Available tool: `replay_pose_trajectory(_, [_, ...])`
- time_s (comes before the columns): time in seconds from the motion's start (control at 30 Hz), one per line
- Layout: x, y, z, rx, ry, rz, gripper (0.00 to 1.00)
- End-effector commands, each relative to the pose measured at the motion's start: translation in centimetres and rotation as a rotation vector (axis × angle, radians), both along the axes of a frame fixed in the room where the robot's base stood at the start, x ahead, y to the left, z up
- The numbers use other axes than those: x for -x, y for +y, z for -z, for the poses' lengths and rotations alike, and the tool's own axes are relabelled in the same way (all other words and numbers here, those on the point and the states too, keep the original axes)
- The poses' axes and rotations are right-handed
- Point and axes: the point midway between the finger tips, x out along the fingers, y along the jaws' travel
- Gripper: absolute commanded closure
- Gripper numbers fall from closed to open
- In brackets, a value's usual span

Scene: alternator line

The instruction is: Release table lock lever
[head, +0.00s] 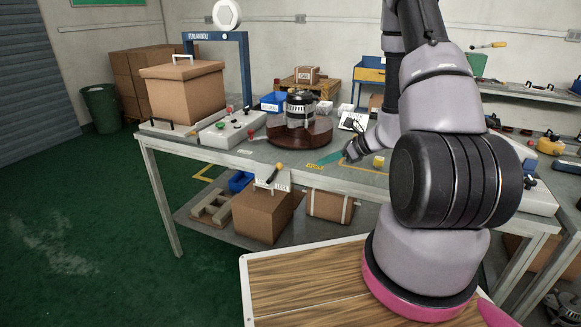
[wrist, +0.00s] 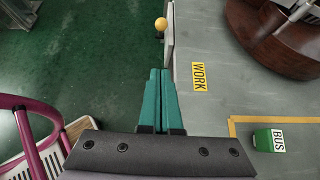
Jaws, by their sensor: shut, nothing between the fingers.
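The table lock lever (head: 273,176) is on the table's front edge, a dark rod with a yellow-orange knob tilted up and to the right in the head view. A white labelled plate (head: 264,185) is behind it. The lever's knob (wrist: 160,24) also shows in the wrist view, just beyond my fingertips and beside the table edge. My gripper (head: 322,159), with teal fingers, is right of the lever in the head view. In the wrist view my gripper (wrist: 159,72) is shut and empty, its fingers side by side, apart from the knob.
A brown round turntable (head: 312,143) bears an alternator on the workbench (head: 235,162). A control box (head: 220,133) and a large carton (head: 184,92) stand left. Cartons sit on the lower shelf. Open green floor lies left.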

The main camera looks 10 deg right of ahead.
Motion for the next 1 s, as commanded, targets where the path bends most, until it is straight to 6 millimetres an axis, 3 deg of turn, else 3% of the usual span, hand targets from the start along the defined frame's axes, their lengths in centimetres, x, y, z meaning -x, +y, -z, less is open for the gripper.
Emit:
replay_pose_trajectory(0.27, [-0.7,1.1,0.8,-0.001,0.0,-0.004,1.0])
replay_pose_trajectory(0.7, [-5.0,6.9,6.0,-0.001,0.001,-0.005,1.0])
replay_pose_trajectory(1.0, [-7.1,9.5,5.1,0.0,-0.002,-0.003,1.0])
